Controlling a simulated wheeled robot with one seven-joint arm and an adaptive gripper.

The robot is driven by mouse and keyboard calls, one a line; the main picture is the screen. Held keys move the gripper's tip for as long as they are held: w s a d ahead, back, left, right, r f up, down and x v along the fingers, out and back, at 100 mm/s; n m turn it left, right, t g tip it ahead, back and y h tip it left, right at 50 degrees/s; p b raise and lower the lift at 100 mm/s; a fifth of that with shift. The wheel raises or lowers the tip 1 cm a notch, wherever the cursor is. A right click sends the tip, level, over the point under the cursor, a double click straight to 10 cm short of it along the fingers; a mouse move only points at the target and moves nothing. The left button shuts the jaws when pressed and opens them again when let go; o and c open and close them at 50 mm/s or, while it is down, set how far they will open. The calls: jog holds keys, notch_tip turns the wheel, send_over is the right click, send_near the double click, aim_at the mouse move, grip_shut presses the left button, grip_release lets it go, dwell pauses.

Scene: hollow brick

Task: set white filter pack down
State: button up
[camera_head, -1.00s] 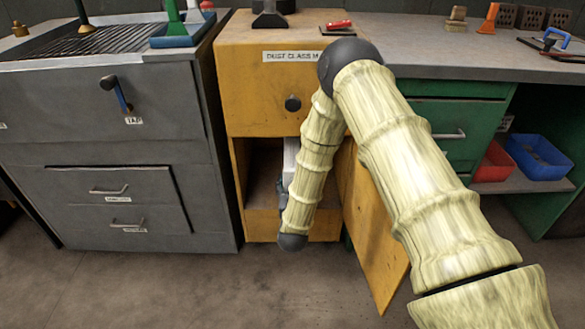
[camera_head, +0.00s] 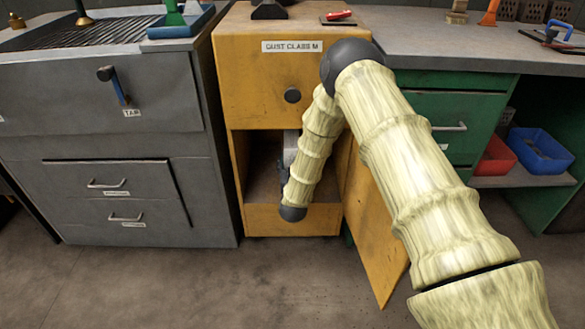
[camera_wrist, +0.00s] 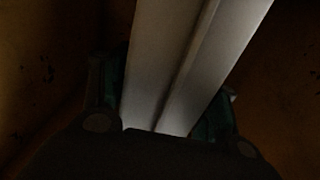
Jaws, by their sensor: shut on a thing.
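The white filter pack (camera_wrist: 185,60) fills the middle of the wrist view as a long pale block with a groove along it. My gripper (camera_wrist: 165,100) is shut on it, with a dark green finger on each side. In the head view a pale sliver of the pack (camera_head: 290,141) shows inside the open lower compartment of the yellow cabinet (camera_head: 262,95). My forearm hides most of the gripper and pack there. I cannot tell whether the pack touches the compartment floor.
The cabinet's open door (camera_head: 372,225) stands to the right of my forearm, close to it. Compartment walls surround the gripper closely. A grey drawer unit (camera_head: 120,195) is left; a green bench with red (camera_head: 495,158) and blue (camera_head: 540,153) bins is right.

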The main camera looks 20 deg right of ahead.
jog(key=shift+w+d+f+b, duration=0.25)
jog(key=shift+w+f+b, duration=0.45)
jog(key=shift+w+f, duration=0.2)
jog(key=shift+w+d+f+b, duration=0.25)
jog(key=shift+w+f+b, duration=0.5)
jog(key=shift+f, duration=0.4)
jog(key=o, duration=1.2)
